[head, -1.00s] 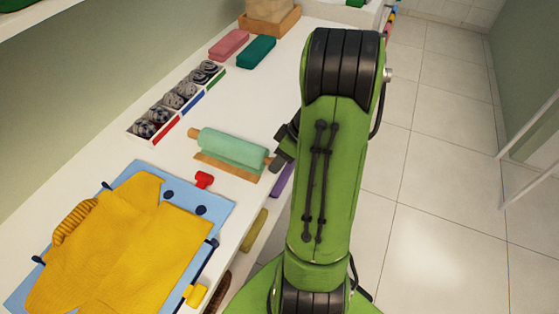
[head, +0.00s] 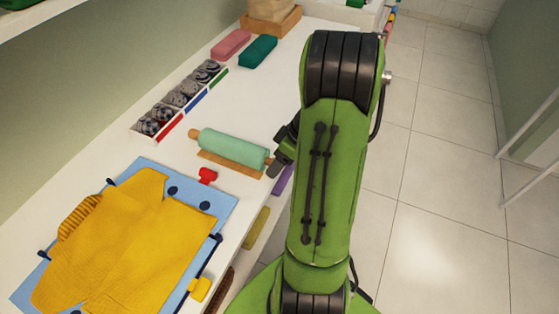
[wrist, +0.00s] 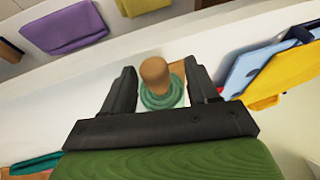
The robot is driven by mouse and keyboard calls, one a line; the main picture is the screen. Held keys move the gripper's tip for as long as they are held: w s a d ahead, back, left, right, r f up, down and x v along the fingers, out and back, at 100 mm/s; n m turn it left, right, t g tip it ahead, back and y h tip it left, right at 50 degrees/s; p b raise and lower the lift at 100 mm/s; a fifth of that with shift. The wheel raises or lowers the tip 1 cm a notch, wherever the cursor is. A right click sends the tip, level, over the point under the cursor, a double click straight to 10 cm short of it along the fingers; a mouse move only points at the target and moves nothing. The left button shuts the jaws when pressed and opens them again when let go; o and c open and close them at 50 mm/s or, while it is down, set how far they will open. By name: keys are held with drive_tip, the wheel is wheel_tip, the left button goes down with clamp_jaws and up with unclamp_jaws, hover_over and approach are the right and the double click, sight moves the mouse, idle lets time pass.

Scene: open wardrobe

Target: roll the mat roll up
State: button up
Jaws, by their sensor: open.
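The mat roll (head: 232,147) is a pale green roll around a wooden rod, lying on the white shelf with a flat tan strip (head: 230,166) along its near side. In the wrist view I look along the mat roll (wrist: 163,97) from its end, with the rod's round tip towards me. My gripper (wrist: 160,72) is open, one dark finger on each side of the rod end, with visible gaps. In the head view my gripper (head: 279,160) is at the roll's right end, partly hidden behind my green arm.
A red clip-like piece (head: 207,176) lies just in front of the roll. A yellow garment (head: 125,240) lies on a blue board (head: 222,196) at front left. A divided tray (head: 180,97) stands behind. Pink (head: 231,44) and teal (head: 257,51) blocks lie farther back. The floor at right is clear.

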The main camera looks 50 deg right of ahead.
drive_tip(key=p+v, duration=0.5)
drive_tip(key=v, duration=1)
drive_tip(key=shift+r+p, duration=0.4)
drive_tip(key=w+a+r+h+p, duration=0.25)
drive_tip(key=a+r, duration=0.55)
drive_tip(key=a, duration=0.5)
drive_tip(key=s+a+r+m+t+h+p, duration=0.1)
drive_tip(key=s+a+r+m+t+p, duration=0.1)
drive_tip(key=s+a, duration=0.6)
drive_tip(key=a+r+m, duration=0.1)
drive_tip(key=a+r, duration=0.1)
drive_tip(key=a, duration=0.2)
drive_tip(key=shift+s+r, duration=0.2)
drive_tip(key=shift+r, duration=0.2)
